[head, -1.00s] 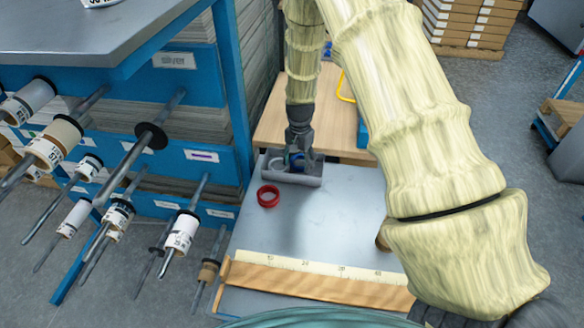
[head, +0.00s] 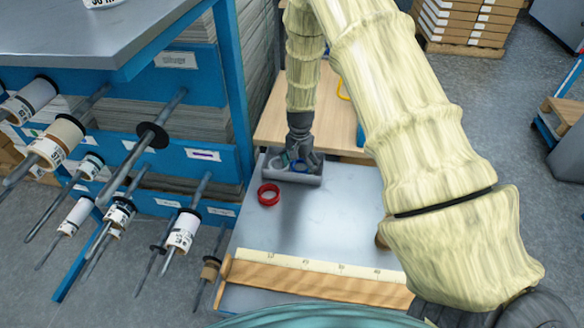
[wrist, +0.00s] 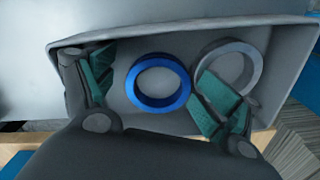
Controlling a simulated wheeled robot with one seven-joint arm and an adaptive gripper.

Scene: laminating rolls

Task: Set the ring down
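A blue ring (wrist: 159,82) lies flat on the floor of a grey tray (wrist: 190,30) in the wrist view. My gripper (wrist: 155,88) is open, with one green-padded finger on each side of the ring and gaps between. A pale grey ring (wrist: 243,60) lies in the tray to the right, partly hidden behind the right finger. In the head view my gripper (head: 299,158) is low over the tray (head: 300,181), and the blue ring (head: 300,166) shows only in part. A red ring (head: 268,194) lies on the table outside the tray.
The grey table (head: 320,220) is clear in front of the tray. A long ruler (head: 315,265) on a wooden strip lies along its near side. A blue rack (head: 190,150) with spindles and rolls stands at left. A wooden surface (head: 335,105) lies behind the tray.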

